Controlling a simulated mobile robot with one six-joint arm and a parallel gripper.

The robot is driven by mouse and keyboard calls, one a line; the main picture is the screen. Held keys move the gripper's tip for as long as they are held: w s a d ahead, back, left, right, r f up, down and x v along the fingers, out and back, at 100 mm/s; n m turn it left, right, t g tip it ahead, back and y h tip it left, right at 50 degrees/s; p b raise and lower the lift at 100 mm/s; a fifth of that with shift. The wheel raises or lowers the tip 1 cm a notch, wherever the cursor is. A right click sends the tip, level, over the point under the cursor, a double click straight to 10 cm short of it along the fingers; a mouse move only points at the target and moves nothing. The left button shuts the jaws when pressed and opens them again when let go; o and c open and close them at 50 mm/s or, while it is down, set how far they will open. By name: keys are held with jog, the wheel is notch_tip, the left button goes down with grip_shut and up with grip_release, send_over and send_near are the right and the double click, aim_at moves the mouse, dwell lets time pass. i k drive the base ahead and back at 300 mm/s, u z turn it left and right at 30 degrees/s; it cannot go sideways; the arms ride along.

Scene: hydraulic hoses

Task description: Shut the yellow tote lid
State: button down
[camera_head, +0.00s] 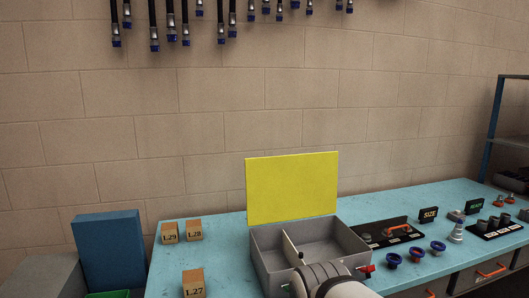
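The yellow tote lid (292,188) stands upright, open, along the back edge of the grey tote (265,258). The tote sits on the blue bench, and its inside shows a divider and no contents that I can make out. A white and grey part of my arm (335,280) is in front of the tote at the bottom edge and covers part of its front. My gripper's fingers do not show clearly, so its opening and any hold on the lid cannot be seen.
Wooden blocks labelled L29 (170,233), L28 (194,230) and L27 (193,283) stand left of the tote. Blue caps (416,250) and a black tray (389,233) are to its right. Hoses (170,25) hang above on the wall.

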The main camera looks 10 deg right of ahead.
aim_at(295, 186)
jog(key=i, duration=0.95)
jog(key=u, duration=0.05)
